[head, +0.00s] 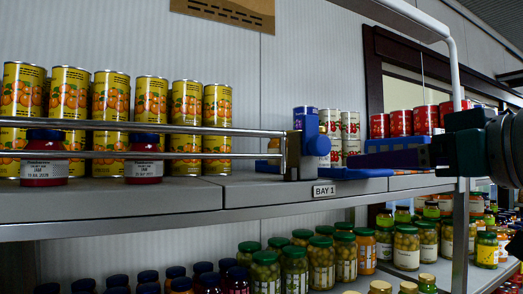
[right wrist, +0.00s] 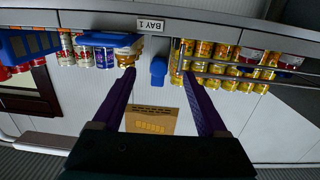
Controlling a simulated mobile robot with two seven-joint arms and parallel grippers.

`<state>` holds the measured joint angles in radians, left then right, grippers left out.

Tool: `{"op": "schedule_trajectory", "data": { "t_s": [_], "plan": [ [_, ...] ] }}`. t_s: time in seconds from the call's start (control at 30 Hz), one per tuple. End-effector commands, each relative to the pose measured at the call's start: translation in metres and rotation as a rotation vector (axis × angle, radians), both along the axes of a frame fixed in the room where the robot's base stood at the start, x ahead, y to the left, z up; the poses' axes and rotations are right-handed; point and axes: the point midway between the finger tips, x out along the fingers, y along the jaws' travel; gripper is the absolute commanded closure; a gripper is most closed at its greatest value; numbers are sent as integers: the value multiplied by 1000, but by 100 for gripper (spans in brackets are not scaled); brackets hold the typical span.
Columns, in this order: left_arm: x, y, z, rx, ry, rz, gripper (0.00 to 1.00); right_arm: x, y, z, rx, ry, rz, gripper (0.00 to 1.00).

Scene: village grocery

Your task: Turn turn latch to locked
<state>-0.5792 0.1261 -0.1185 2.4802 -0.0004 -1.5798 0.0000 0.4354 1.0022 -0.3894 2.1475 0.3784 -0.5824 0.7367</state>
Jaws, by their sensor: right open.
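The turn latch has a blue knob (head: 318,145) on a grey post at the right end of a metal rail. The knob also shows in the right wrist view (right wrist: 158,70), pointing toward the camera side. I cannot tell its locked or unlocked position. My right gripper (head: 350,153) comes in from the right, its dark purple fingers pointing left toward the knob. In the right wrist view its fingers (right wrist: 157,88) are spread wide and empty, with the knob showing between the tips. Contact is not visible. My left gripper is not in view.
The metal rail (head: 220,130) runs in front of yellow cans (head: 110,98) and red jam jars (head: 145,160). A "BAY 1" label (head: 324,190) sits on the shelf edge. Red cans (head: 426,120) stand behind my gripper. Jars of olives (head: 321,262) fill the shelf below.

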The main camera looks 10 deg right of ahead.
Motion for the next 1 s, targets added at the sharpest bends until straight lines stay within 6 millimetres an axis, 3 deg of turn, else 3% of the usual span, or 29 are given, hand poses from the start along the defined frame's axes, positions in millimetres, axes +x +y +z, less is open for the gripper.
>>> {"op": "schedule_trajectory", "data": {
  "t_s": [0.1,0.3,0.67,1.0],
  "plan": [
    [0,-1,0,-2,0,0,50,3,-7,26,21,-51,13,24],
    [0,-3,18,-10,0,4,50,19,-2,37,35,-60,17,24],
    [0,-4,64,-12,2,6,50,73,19,36,30,-58,18,24],
    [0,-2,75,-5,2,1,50,96,27,31,27,-59,17,24]
  ]
}}
